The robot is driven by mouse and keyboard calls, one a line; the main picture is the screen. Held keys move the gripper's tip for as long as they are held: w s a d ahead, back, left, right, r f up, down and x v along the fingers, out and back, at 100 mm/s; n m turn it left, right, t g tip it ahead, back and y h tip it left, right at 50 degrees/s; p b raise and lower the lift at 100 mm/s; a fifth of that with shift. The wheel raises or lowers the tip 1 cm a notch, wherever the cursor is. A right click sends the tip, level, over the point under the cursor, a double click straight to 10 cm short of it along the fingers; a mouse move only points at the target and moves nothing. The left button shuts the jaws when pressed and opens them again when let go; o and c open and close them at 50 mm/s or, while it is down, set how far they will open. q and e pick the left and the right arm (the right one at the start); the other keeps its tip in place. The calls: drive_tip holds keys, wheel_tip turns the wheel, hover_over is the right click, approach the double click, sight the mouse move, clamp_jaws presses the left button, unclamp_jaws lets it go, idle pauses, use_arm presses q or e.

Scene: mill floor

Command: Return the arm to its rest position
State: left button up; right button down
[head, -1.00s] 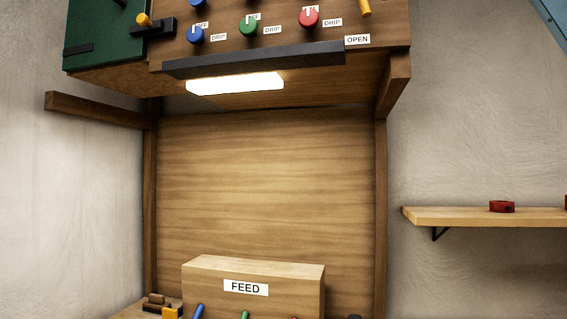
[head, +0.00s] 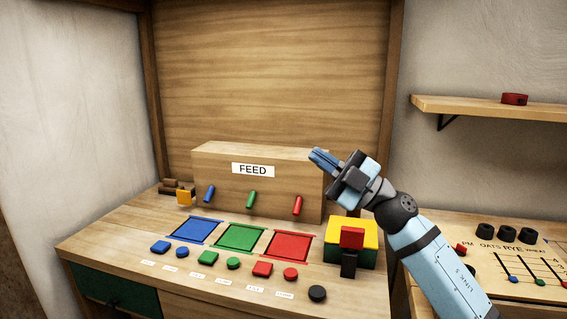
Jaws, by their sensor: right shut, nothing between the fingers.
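My right arm comes in from the lower right of the head view. Its gripper (head: 323,157) is raised beside the right end of the wooden FEED box (head: 225,165). The fingers are shut with nothing between them. The gripper covers part of the box's right end; I cannot tell whether they touch. My left gripper is not in view.
The bench (head: 120,240) holds blue (head: 195,229), green (head: 240,237) and red (head: 288,246) square areas with several coloured pieces in front. A yellow, green and red block (head: 365,235) stands near my forearm. A shelf (head: 460,108) and a pegged board (head: 500,260) are at right.

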drive_tip(key=s+d+f+m+t+h, duration=0.4)
drive_tip(key=f+m, duration=0.3)
drive_tip(key=f, duration=0.4)
drive_tip(key=s+d+f+m+t+h, duration=0.2)
drive_tip(key=f+m+t+h, duration=0.2)
drive_tip(key=f+m+h, duration=0.5)
drive_tip(key=s+d+f+m+t+h, duration=0.2)
drive_tip(key=s+f+m+t+h, duration=0.15)
drive_tip(key=f, duration=0.95)
drive_tip(key=s+d+f+m+g+h, duration=0.2)
drive_tip(key=s+f+g, duration=0.2)
drive_tip(key=s+f, duration=0.55)
drive_tip(key=s+d+f+m+g+h, duration=0.15)
drive_tip(key=s+f+g, duration=0.25)
drive_tip(key=s+f, duration=0.55)
use_arm(q)
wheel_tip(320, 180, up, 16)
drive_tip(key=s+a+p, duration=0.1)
drive_tip(key=p, duration=2.1)
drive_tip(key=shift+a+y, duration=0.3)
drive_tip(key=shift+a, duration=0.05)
use_arm(e)
wheel_tip(320, 180, up, 16)
drive_tip(key=s+d, duration=0.1)
drive_tip(key=s, duration=0.1)
drive_tip(key=shift+d+r, duration=0.2)
drive_tip(key=shift+r, duration=0.05)
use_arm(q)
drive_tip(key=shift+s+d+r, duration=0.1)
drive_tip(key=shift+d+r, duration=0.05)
